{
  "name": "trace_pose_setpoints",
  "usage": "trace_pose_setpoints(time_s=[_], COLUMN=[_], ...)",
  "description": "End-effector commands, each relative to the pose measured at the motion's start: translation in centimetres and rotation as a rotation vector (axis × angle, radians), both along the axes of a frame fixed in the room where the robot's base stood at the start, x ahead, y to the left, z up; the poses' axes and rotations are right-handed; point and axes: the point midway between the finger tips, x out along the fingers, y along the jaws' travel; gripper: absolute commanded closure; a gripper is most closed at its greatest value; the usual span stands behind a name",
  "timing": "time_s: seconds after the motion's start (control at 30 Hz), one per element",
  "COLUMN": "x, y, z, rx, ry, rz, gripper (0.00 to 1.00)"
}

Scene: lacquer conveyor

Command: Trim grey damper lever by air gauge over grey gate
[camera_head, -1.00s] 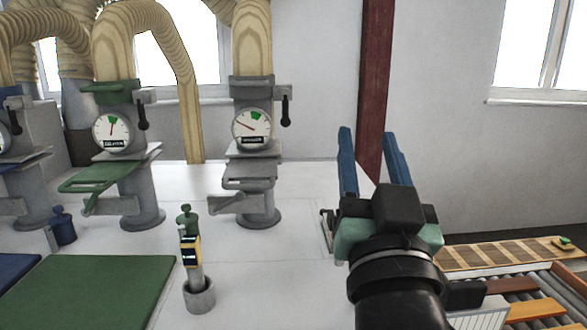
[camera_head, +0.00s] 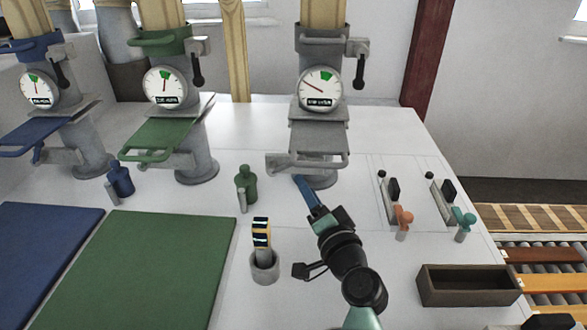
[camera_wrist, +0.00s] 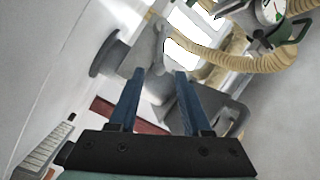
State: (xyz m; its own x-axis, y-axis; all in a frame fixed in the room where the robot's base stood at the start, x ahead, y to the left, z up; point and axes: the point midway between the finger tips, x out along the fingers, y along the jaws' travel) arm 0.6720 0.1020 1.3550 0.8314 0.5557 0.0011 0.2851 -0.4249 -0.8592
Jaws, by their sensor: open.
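The grey station stands at the back centre with a round air gauge (camera_head: 321,89). The gauge's needle points up-left, apart from the green sector at the top. The grey damper lever (camera_head: 361,66) has a black handle hanging down, right of the gauge. The grey gate (camera_head: 318,138) is a flat plate with a bar handle below the gauge. My gripper (camera_head: 303,182) is open and empty, with its blue fingers just in front of and below the gate, near the station's foot. In the wrist view, my gripper (camera_wrist: 155,75) has its fingers apart before grey station parts.
Green and blue stations with gauges (camera_head: 165,87) (camera_head: 39,89) stand left. Two slotted levers (camera_head: 391,200) (camera_head: 449,200) and a wooden tray (camera_head: 468,286) are right.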

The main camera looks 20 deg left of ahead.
Motion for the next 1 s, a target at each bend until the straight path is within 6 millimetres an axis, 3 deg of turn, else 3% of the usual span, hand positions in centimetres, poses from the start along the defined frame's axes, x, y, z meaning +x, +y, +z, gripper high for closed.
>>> trace_pose_setpoints(time_s=[0.2,0.4,0.9,1.0], x=[3.4,5.5,6.5,6.5], y=[2.4,3.7,4.4,4.3], z=[-0.2,-0.2,0.1,0.1], rx=[-0.002,-0.002,-0.002,-0.002], ry=[-0.002,-0.001,-0.001,-0.001], rz=[0.004,0.002,0.0,0.0], gripper=[0.52,0.52,0.52,0.7])
